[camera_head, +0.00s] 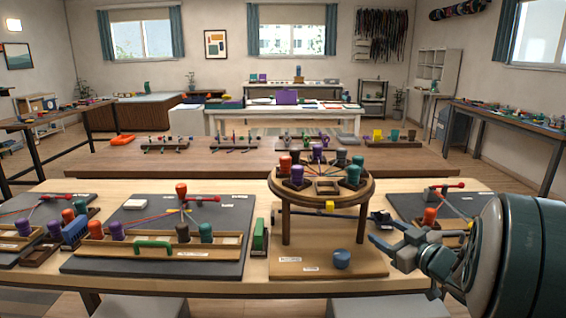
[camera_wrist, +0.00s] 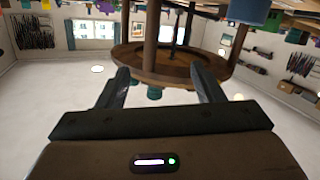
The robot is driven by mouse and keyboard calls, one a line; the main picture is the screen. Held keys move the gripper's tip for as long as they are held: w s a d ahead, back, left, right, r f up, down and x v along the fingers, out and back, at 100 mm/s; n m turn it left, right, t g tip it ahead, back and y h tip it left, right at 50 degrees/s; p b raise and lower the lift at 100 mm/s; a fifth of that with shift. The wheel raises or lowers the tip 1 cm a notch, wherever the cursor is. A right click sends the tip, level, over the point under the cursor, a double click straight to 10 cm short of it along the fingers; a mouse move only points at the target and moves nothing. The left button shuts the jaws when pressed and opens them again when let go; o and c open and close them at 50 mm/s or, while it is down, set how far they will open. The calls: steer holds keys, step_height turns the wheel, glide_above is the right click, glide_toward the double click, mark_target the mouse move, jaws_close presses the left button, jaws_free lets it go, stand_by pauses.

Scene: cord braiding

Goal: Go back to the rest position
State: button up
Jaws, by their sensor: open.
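My gripper (camera_head: 376,230) is at the right in the head view, to the right of the round wooden braiding stand (camera_head: 325,200). Its jaws are open with nothing between them. In the wrist view the jaws (camera_wrist: 160,78) are spread, and the stand's round top (camera_wrist: 185,68) shows beyond them, upside down. The stand holds orange, purple, grey and green bobbins in sockets around its top. One front socket (camera_head: 327,187) looks empty. A yellow block (camera_head: 329,207) hangs below the top. My gripper looks apart from the stand.
A dark board with a bobbin tray (camera_head: 165,245) lies left of the stand. Another dark board (camera_head: 410,205) lies behind my gripper. A green block (camera_head: 259,236) and a blue knob (camera_head: 342,259) are near the stand. The table's front edge (camera_head: 200,285) is mostly bare.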

steer(key=s+r+m+g+h+p, duration=0.3)
steer(key=s+r+m+h+p, duration=0.25)
steer(key=r+h+p, duration=0.25)
steer(key=s+a+r+m+g+p, duration=0.1)
steer(key=s+a+g+p, duration=0.3)
steer(key=s, duration=0.6)
steer(key=s+a+r+g+y+p, duration=0.1)
steer(key=s+a+g+p, duration=0.3)
steer(key=s, duration=0.6)
steer(key=a+g, duration=0.1)
steer(key=a, duration=0.1)
steer(key=shift+a+m+y, duration=0.3)
steer(key=shift+a+m, duration=0.05)
steer(key=shift+a, duration=0.05)
